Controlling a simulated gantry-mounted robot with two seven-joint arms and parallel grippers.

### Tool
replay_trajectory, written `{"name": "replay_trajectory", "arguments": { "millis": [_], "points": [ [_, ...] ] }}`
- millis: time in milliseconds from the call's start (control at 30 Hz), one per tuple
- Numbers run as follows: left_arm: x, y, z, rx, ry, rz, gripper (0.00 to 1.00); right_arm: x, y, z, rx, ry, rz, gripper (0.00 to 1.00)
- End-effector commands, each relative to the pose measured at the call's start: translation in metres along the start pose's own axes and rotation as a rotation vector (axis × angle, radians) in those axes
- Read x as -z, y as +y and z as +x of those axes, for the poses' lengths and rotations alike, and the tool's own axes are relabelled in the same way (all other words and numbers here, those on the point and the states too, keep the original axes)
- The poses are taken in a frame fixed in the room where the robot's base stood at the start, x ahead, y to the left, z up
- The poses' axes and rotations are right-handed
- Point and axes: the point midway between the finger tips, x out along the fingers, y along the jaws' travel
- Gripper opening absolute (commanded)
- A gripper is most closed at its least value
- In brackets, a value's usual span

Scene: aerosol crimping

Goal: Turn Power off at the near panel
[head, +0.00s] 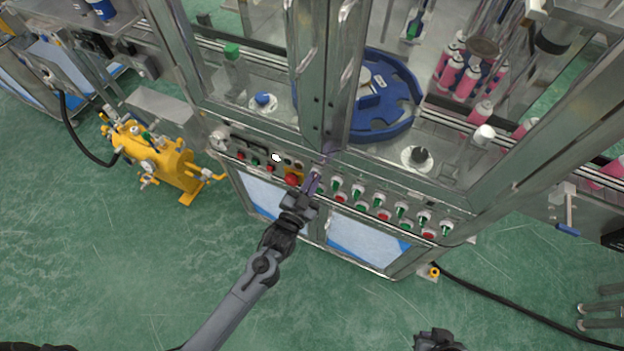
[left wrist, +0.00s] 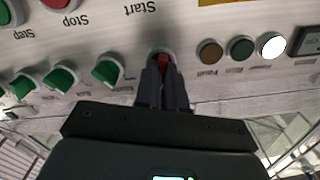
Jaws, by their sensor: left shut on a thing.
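The near panel (head: 375,200) runs along the front of the machine below the glass. My left gripper (head: 312,183) reaches it just right of the red emergency button (head: 292,180). In the left wrist view its fingers (left wrist: 163,78) are shut on a small red knob (left wrist: 162,58), mostly covered by the fingertips. The knob's label and exact angle cannot be made out. A white lamp (left wrist: 271,45) is lit beside the green Run lamp (left wrist: 241,48) and the brownish Fault lamp (left wrist: 209,51). My right gripper (head: 437,340) shows only partly at the bottom edge.
Green selector knobs (left wrist: 60,79) and red buttons sit close beside the held knob. A metal frame post (head: 325,70) rises just behind the left gripper. A yellow tank (head: 158,163) stands at left. The green floor in front is clear.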

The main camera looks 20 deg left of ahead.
Motion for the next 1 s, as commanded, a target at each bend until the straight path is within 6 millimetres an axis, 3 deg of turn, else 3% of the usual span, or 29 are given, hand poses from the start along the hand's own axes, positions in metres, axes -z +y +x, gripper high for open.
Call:
{"name": "replay_trajectory", "arguments": {
  "millis": [600, 1000],
  "points": [
    [0.001, -0.005, 0.0, 0.002, 0.0, -0.567, 0.0, 0.011, -0.001, -0.033, 0.006, 0.002, 0.008, 0.0],
    [-0.001, -0.006, 0.001, 0.001, 0.002, -0.811, 0.0, 0.014, -0.001, -0.042, 0.007, 0.002, 0.009, 0.0]
  ]
}}
